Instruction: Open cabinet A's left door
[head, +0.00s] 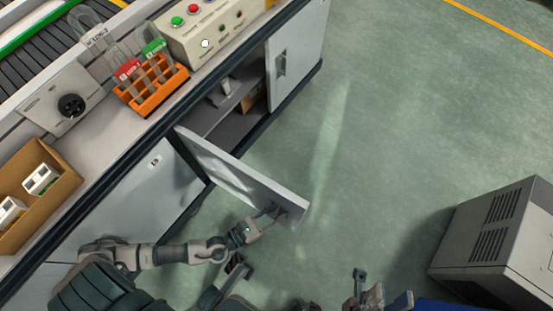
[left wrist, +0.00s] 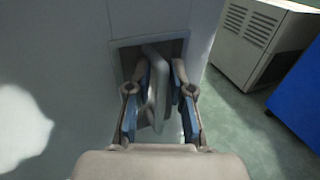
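The grey cabinet door (head: 230,172) stands swung out from the cabinet front, with the dark interior (head: 235,125) visible behind it. My left gripper (head: 270,213) is at the door's outer end. In the left wrist view, the fingers of my left gripper (left wrist: 161,85) are on either side of the upright door handle (left wrist: 157,90), in a square recess. Narrow gaps show beside the handle, so the fingers look open around it. My right gripper (head: 372,288) is partly seen at the bottom, apart from the cabinet; its finger opening is unclear.
Another cabinet door (head: 300,55) with a recessed handle is at the upper right of the opening. A grey vented unit (head: 500,235) stands right. Open green floor (head: 380,120) lies between.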

